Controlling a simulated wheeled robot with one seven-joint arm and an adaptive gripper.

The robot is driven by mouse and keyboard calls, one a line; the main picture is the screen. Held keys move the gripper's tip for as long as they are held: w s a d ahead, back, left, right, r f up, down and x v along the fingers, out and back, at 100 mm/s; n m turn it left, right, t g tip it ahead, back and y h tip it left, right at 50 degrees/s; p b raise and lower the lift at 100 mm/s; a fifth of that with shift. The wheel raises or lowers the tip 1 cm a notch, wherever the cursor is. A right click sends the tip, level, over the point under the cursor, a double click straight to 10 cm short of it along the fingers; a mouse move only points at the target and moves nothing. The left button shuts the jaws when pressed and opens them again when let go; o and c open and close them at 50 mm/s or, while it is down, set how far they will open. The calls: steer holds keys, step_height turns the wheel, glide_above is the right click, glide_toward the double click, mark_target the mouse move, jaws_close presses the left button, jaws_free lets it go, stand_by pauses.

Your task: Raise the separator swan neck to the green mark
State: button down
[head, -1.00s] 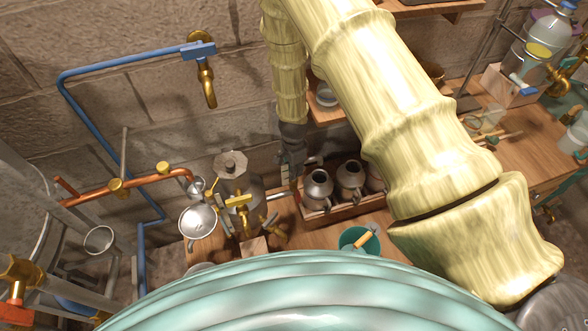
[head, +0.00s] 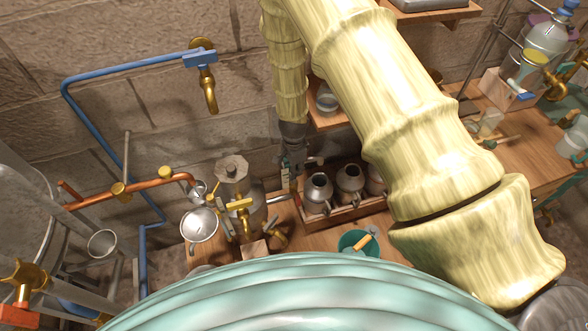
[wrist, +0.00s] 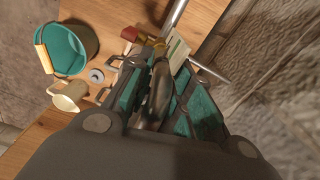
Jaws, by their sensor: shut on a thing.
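The separator (head: 236,190) is a metal can with a faceted lid and a brass tap, on the wooden bench in the head view. A silver tube (head: 279,198) runs from its right side toward my gripper (head: 287,163). In the wrist view my gripper (wrist: 160,92) is shut on a grey metal piece, the swan neck (wrist: 161,88), between its green-padded fingers. A pale scale card (wrist: 179,54) with greenish marking stands just beyond the fingertips; it also shows in the head view (head: 285,182). The neck's height against the green mark cannot be read.
A wooden crate with several grey jugs (head: 349,178) stands close right of my gripper. A teal bucket (wrist: 82,48) and small cream jug (wrist: 68,96) are near it. The stone wall is close behind.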

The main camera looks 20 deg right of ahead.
steer(key=shift+w+r+p, duration=0.25)
steer(key=shift+r+p, duration=0.05)
steer(key=shift+r, duration=0.3)
steer(key=shift+w+r+p, duration=0.2)
steer(key=shift+r+p, duration=0.05)
steer(key=shift+r, duration=0.3)
steer(key=c, duration=1.2)
jaws_free()
steer(key=shift+f, duration=0.15)
steer(key=shift+o, duration=0.2)
steer(key=shift+f, duration=0.1)
steer(key=shift+s, duration=0.2)
step_height(320, 180, up, 12)
